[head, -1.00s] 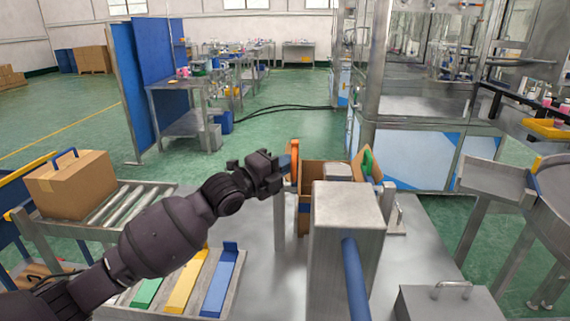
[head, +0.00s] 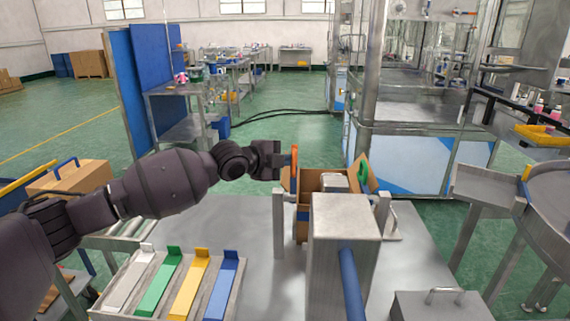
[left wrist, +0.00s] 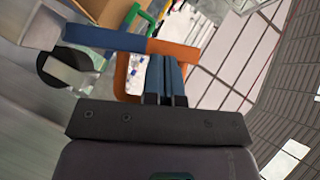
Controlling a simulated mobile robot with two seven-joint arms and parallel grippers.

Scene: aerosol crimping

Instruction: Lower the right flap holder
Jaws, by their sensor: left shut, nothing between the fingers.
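An open cardboard box (head: 314,181) stands in the metal fixture in the head view. The green flap holder (head: 363,174) is at its right flap and stands up; it also shows in the left wrist view (left wrist: 138,14). The orange flap holder (head: 294,160) is upright at the left side of the box, and shows in the left wrist view (left wrist: 173,48). My left gripper (head: 281,161) is right beside the orange holder, on its left. Its fingers (left wrist: 166,68) are shut and empty, close to the orange holder; I cannot tell whether they touch it. My right gripper is out of view.
A grey metal post (head: 345,222) with a blue bar (head: 353,278) stands before the box. A tray (head: 238,310) of white, green, yellow and blue strips lies at front left. Another cardboard box (head: 75,177) stands behind my left arm.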

